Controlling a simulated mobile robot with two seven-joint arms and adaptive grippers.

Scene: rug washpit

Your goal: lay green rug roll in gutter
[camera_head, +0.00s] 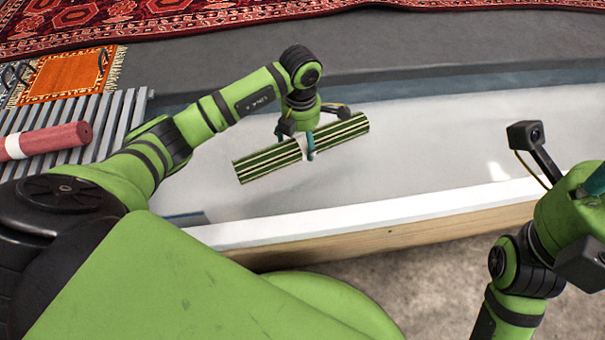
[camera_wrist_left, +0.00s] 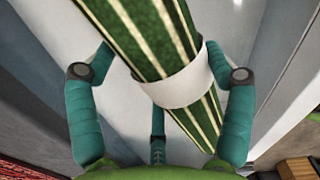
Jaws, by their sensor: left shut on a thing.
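The green rug roll (camera_head: 262,163), striped green and cream with a white band, is in my left gripper (camera_head: 308,146). My left gripper is shut on it around the white band. The left wrist view shows the roll (camera_wrist_left: 140,35) between the teal fingers (camera_wrist_left: 160,95). The roll appears over the white gutter (camera_head: 420,140), tilted with its right end higher in the picture. I cannot tell whether it touches the gutter floor. My right arm is at the right edge of the head view, and its fingertips are not clearly seen.
A red roll with a white band (camera_head: 60,138) lies on a grey slatted rack (camera_head: 105,115) at the left. An orange rug (camera_head: 65,76) and red patterned rugs (camera_head: 180,15) lie beyond. The gutter's near rim (camera_head: 400,207) has a wooden front. The gutter right of the roll is clear.

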